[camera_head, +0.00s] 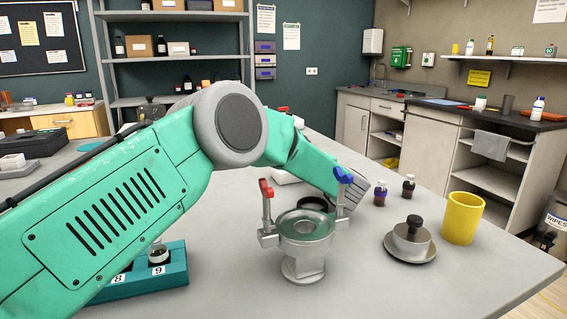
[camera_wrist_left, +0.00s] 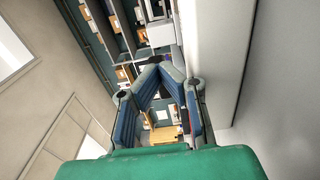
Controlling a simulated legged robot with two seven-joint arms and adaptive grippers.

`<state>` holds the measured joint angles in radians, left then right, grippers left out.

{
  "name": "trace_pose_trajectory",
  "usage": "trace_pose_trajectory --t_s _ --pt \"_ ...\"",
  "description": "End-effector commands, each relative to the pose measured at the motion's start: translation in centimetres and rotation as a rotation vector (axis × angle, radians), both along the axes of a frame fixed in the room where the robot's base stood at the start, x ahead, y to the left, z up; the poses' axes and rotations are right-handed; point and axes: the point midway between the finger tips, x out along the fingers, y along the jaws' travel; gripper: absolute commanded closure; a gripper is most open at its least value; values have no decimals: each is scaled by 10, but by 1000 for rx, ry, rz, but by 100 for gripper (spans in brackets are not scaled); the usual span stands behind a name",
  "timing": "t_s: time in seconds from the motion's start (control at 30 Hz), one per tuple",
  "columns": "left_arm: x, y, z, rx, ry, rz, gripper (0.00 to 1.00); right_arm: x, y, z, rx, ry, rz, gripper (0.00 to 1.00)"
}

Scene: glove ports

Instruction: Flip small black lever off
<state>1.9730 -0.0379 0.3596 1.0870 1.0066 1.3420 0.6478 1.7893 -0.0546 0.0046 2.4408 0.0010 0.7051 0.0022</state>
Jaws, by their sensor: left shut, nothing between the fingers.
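My left arm reaches in from the left and across the bench to a metal fixture (camera_head: 305,232). The fixture is a silver pedestal with a round greenish top. It has an upright red-tipped handle (camera_head: 266,190) on its left and a blue-tipped handle (camera_head: 343,177) on its right. I cannot make out a small black lever; my arm hides part of the area behind the fixture. In the left wrist view my left gripper (camera_wrist_left: 160,68) is shut and empty, its blue-padded fingers meeting at the tips. Its fingers are not clear in the head view. My right gripper is not in view.
A yellow cup (camera_head: 462,218) and a grey round dish with a black knob (camera_head: 411,241) stand to the right. Two small dark bottles (camera_head: 380,194) (camera_head: 408,187) stand behind them. A teal numbered rack (camera_head: 140,277) is at the left front. The front middle bench is clear.

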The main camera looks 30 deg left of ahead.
Motion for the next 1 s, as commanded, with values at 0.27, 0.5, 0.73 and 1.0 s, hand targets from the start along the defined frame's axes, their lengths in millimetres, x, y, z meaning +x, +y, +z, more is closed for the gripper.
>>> trace_pose_trajectory --t_s 0.27,0.5,0.73,1.0 --pt "0 0 0 0 0 0 100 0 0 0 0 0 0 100" --pt "0 0 16 -1 -4 1 100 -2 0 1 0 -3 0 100" --pt "1 0 60 -2 -4 1 100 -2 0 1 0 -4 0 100" --pt "2 0 94 0 0 0 100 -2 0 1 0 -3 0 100"
